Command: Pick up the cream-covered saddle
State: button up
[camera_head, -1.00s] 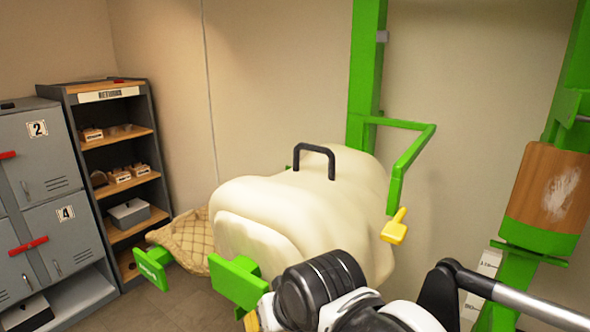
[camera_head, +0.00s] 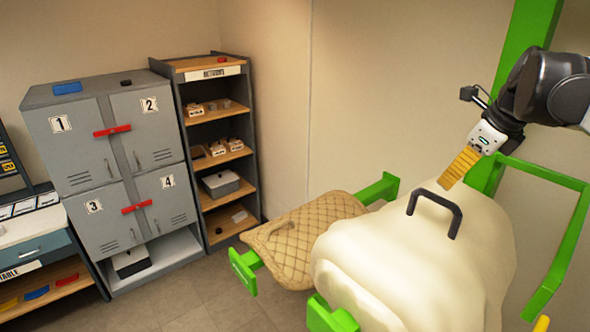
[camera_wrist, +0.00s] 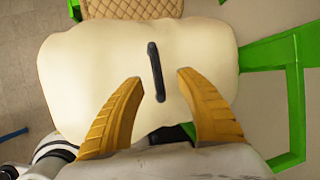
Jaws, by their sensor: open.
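The cream-covered saddle (camera_head: 410,265) rests on a green rack at the lower right of the head view. A black handle (camera_head: 436,212) stands up from its top. In the wrist view the cream cover (camera_wrist: 90,75) fills the middle, with the handle (camera_wrist: 156,70) seen from above. My gripper (camera_head: 448,183) hangs above and behind the handle, apart from it. Its yellow fingers (camera_wrist: 158,80) are open, with the handle showing between and beyond their tips. Nothing is held.
A quilted tan pad (camera_head: 300,235) lies on green arms left of the saddle. A green rail (camera_head: 560,255) runs along the right side and a green post (camera_head: 520,60) stands behind. Grey lockers (camera_head: 115,165) and a shelf unit (camera_head: 213,150) stand at the left.

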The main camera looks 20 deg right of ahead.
aim_at(438, 196)
jog(key=x, duration=0.2)
jog(key=p+x, duration=0.1)
jog(key=x, duration=0.2)
jog(key=s+x, duration=0.1)
jog(key=x, duration=0.2)
jog(key=shift+a+f, duration=0.15)
jog(key=shift+f, duration=0.25)
jog(key=shift+w+f, duration=0.25)
jog(key=shift+w, duration=0.1)
jog(key=shift+s+r, duration=0.1)
jog(key=shift+s, duration=0.2)
jog(key=c, duration=0.5)
grip_shut()
